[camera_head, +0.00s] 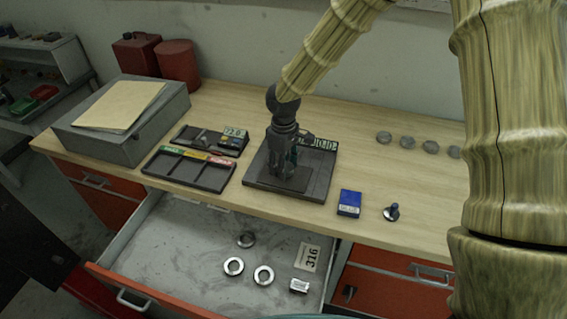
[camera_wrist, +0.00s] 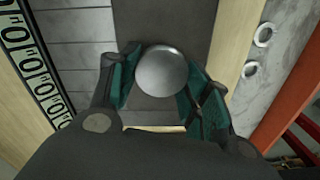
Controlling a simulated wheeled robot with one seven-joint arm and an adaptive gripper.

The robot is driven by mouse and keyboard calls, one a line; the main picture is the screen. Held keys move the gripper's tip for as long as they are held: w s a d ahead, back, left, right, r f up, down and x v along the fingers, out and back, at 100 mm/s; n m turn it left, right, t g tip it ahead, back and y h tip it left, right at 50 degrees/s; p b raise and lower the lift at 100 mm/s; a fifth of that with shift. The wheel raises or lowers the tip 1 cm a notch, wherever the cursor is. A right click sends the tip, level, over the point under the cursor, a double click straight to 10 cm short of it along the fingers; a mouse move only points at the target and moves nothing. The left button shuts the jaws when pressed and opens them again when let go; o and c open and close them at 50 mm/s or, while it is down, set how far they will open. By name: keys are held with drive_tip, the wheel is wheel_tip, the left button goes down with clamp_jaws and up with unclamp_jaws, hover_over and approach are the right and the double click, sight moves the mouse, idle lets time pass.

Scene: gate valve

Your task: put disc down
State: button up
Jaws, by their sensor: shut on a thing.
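My gripper (camera_head: 289,160) is over the dark board (camera_head: 262,182) on the workbench, pointing down. In the wrist view, my gripper (camera_wrist: 158,95) has its two green-padded fingers on either side of a round grey metal disc (camera_wrist: 161,71) and is shut on it. The disc hides behind my gripper in the head view. A dark rectangular pad (camera_wrist: 178,22) on the board lies below the disc. I cannot tell whether the disc touches it. Several other grey discs (camera_head: 407,142) lie in a row at the back right of the bench.
A blue box (camera_head: 349,203) and a small dark-stemmed part (camera_head: 391,212) lie right of the board. Compartment trays (camera_head: 190,168) and a grey case (camera_head: 122,120) stand left. The open drawer (camera_head: 190,262) in front holds metal rings (camera_head: 234,266).

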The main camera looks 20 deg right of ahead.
drive_tip(key=shift+s+f, duration=0.1)
drive_tip(key=shift+f, duration=0.3)
drive_tip(key=shift+f, duration=0.2)
drive_tip(key=o, duration=1.3)
drive_tip(key=shift+r, duration=0.2)
drive_tip(key=shift+r+b, duration=1.5)
drive_tip(key=shift+r, duration=4.5)
